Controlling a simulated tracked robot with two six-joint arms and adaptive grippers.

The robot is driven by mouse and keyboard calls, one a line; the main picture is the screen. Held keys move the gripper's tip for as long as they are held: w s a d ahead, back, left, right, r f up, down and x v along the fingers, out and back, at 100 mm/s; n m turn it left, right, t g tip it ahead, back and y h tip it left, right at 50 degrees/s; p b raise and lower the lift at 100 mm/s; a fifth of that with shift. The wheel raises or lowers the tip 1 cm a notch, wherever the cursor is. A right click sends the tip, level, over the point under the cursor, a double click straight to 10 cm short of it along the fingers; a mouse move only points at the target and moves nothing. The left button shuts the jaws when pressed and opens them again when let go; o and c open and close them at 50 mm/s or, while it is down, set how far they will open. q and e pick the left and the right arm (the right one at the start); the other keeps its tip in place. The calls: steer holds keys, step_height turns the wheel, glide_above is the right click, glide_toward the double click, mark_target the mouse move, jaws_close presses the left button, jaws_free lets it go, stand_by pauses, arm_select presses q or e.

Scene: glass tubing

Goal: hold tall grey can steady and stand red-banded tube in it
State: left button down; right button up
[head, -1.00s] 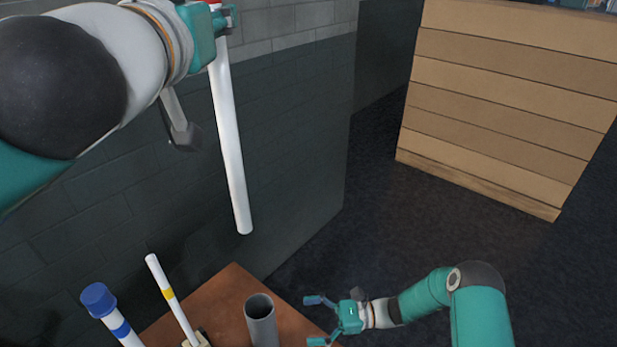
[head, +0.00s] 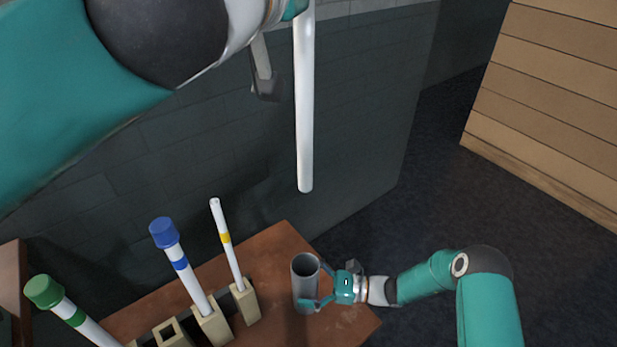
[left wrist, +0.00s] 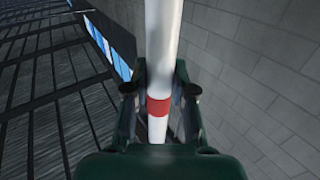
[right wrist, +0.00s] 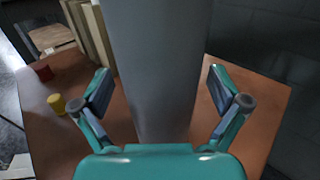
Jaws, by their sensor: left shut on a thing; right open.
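The tall grey can (head: 304,290) stands upright on the brown table and fills the middle of the right wrist view (right wrist: 160,70). My right gripper (head: 318,284) is open, with its fingers on either side of the can. In the right wrist view gaps show between the fingers and the can. The white red-banded tube (head: 305,110) hangs nearly upright, its lower end above the can in the head view; the depth between them is hard to judge. My left gripper (left wrist: 158,92) is shut on the tube near its red band (left wrist: 158,107). The head view mostly cuts that gripper off.
Tan holders (head: 212,328) on the table (head: 270,245) carry a blue-capped tube (head: 178,262) and a yellow-banded tube (head: 226,240). A green-capped tube (head: 72,312) leans at far left. Small yellow (right wrist: 57,104) and red (right wrist: 44,72) pieces lie on the table. A dark wall stands behind.

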steer(key=c, duration=1.4)
steer(key=shift+o, duration=0.2)
